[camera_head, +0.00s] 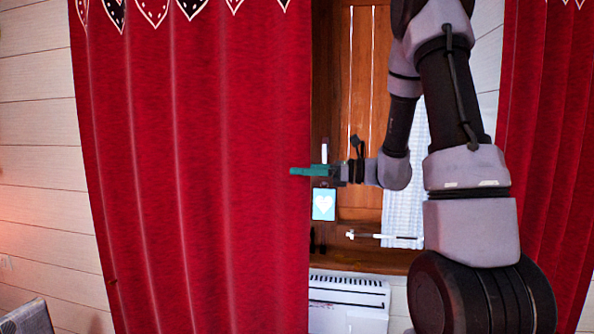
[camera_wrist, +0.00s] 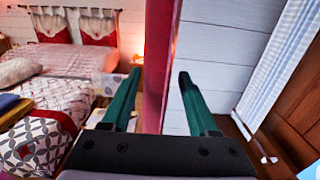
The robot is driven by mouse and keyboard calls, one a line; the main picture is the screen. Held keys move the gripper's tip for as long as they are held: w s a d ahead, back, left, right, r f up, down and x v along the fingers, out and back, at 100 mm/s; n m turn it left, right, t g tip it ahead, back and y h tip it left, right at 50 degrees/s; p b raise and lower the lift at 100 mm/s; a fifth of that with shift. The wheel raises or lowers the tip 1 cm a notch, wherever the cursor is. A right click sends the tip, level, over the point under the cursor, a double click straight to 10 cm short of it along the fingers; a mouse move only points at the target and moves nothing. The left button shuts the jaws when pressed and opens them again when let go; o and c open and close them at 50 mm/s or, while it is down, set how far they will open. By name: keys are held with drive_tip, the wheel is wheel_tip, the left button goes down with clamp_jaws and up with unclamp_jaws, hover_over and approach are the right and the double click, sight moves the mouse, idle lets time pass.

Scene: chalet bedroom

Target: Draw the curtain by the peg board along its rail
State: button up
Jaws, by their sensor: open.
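A wide red curtain (camera_head: 200,170) with heart trim along its top hangs on the left in the head view. A second red curtain (camera_head: 550,150) hangs at the far right. My gripper (camera_head: 294,171) is at the right-hand edge of the left curtain, with a teal finger showing in front of the cloth. In the wrist view the curtain (camera_wrist: 158,50) appears edge-on as a red strip between the two spread fingers of my gripper (camera_wrist: 158,76). A gap shows beside the right finger; firm contact is not visible. The rail is out of view, and I cannot identify a peg board.
Wooden shutters (camera_head: 362,110) and a window latch (camera_head: 372,236) are between the curtains, with a heart card (camera_head: 324,204) near my gripper. A white heater (camera_head: 347,300) stands below. A bed (camera_wrist: 55,90) and lit lamp (camera_wrist: 137,58) show in the wrist view.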

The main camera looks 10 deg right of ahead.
drive_tip(key=v, duration=0.9)
